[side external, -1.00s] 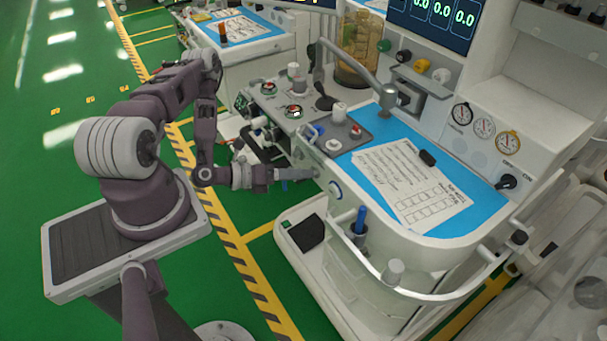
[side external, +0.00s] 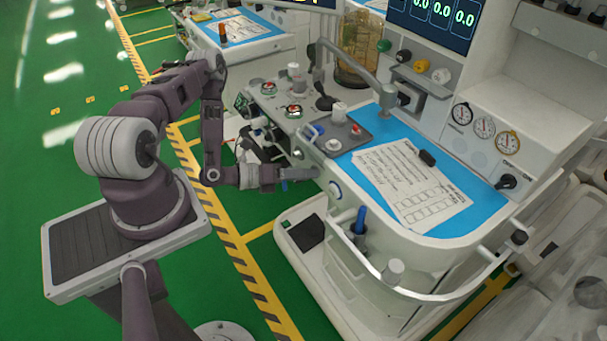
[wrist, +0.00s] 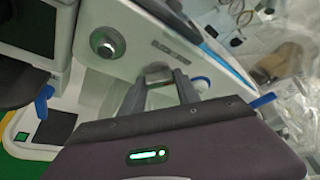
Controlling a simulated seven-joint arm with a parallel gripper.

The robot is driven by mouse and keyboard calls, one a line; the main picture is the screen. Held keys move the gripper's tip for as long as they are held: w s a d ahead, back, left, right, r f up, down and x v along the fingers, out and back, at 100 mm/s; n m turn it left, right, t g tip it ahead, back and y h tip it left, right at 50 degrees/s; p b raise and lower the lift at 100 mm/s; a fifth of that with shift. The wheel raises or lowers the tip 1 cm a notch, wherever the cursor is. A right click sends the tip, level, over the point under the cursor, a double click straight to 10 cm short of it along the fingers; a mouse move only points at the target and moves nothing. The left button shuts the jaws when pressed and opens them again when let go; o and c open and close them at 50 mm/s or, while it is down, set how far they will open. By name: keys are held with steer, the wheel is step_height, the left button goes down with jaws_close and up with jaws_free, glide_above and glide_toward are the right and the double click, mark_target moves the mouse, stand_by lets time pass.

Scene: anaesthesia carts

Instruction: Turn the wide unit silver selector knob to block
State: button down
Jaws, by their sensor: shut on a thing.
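The wide unit (side external: 440,235) is the pale cart with the blue top. My gripper (side external: 312,173) is at its front side face, fingers pointing right in the side external view. In the wrist view my gripper (wrist: 161,82) has its two grey fingers closed on the silver selector knob (wrist: 157,71), one finger at each side. The fingers hide much of the knob, so its pointer and the setting it faces cannot be read.
A round button with a metal ring (wrist: 104,45) sits left of the fingers in the wrist view. A rail (side external: 400,286) curves around the unit's front. A lower shelf (side external: 290,215) sticks out below my gripper. Green floor lies open to the left.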

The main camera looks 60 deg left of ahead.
steer(key=shift+f+n+t+h, duration=0.25)
steer(key=shift+n+t, duration=0.7)
steer(key=shift+n, duration=1.8)
steer(key=shift+f+n+t+h, duration=0.1)
steer(key=shift+n+t+h, duration=0.55)
steer(key=shift+n, duration=2.05)
steer(key=shift+f+n+t, duration=0.1)
steer(key=shift+n+t, duration=1.1)
steer(key=shift+n, duration=1.85)
steer(key=c, duration=0.9)
jaws_free()
